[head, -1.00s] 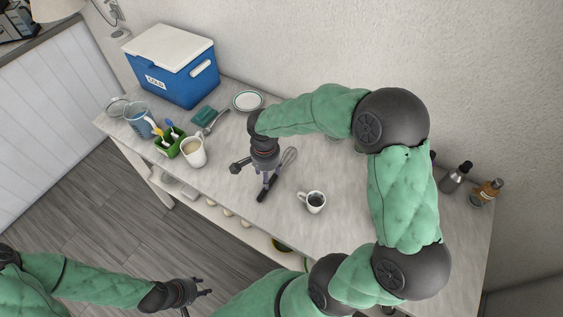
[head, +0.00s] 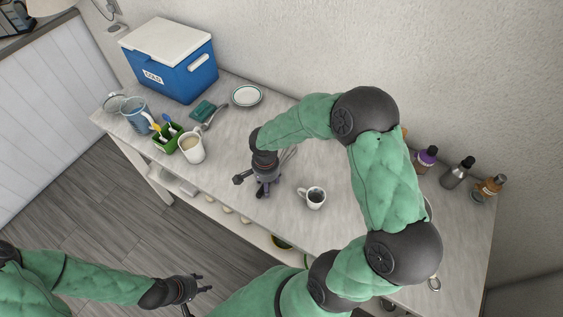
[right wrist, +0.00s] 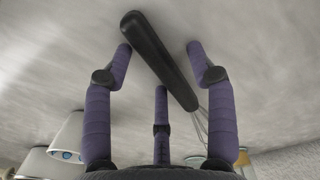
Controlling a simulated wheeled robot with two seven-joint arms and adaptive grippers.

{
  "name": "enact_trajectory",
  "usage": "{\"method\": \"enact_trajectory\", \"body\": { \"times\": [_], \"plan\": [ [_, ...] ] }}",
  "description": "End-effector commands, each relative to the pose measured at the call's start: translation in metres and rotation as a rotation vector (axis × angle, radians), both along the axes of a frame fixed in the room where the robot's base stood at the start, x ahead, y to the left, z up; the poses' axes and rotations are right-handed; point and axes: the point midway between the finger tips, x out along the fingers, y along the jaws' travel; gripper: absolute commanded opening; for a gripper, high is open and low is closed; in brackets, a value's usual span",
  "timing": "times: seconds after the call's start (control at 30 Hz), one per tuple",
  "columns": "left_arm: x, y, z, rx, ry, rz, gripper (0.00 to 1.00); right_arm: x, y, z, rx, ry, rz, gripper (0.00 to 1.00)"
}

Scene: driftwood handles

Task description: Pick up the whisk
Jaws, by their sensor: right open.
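The whisk (right wrist: 158,58) lies on the table with a black handle and thin wire loops. In the right wrist view the handle runs diagonally between the spread purple fingers of my right gripper (right wrist: 160,62). The gripper is open around the handle, and I cannot tell whether any finger touches it. In the head view my right gripper (head: 264,190) points down over the whisk and hides most of it. Only the wires (head: 288,156) show beside it. My left gripper (head: 200,294) is open and empty, away from the table at the lower left.
A white mug (head: 312,198) with dark contents stands close to the right of my right gripper. A cream mug (head: 191,148), green caddy (head: 166,140), blue jug (head: 137,116), plate (head: 247,96) and cooler (head: 172,68) stand left. Bottles (head: 457,172) stand at the right.

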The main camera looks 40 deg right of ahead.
Motion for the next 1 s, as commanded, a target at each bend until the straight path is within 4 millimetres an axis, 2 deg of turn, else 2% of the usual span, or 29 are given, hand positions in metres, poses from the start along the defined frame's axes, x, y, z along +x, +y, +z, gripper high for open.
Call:
{"method": "enact_trajectory", "body": {
  "times": [0.03, 0.23, 0.67, 0.83, 0.93, 1.0],
  "plan": [
    [0.000, 0.000, 0.000, 0.000, 0.000, 0.000, 0.40, 0.000, 0.000, 0.000, 0.000, 0.000, 0.000, 0.57],
    [0.000, 0.000, 0.000, 0.000, 0.000, 0.000, 0.40, 0.000, 0.000, 0.000, 0.000, 0.000, 0.000, 0.00],
    [0.000, 0.000, 0.001, 0.000, 0.000, 0.000, 0.40, 0.000, 0.000, 0.004, -0.001, -0.001, -0.001, 0.00],
    [0.000, 0.000, 0.004, 0.000, 0.000, 0.000, 0.40, 0.001, 0.000, 0.019, -0.001, -0.003, 0.000, 0.00],
    [0.000, 0.000, 0.006, 0.000, 0.000, 0.000, 0.40, 0.002, 0.000, 0.036, 0.000, -0.004, 0.001, 0.00],
    [0.000, 0.000, 0.008, 0.000, 0.000, 0.000, 0.40, -0.008, 0.005, 0.046, -0.001, -0.004, 0.002, 0.00]
  ]
}}
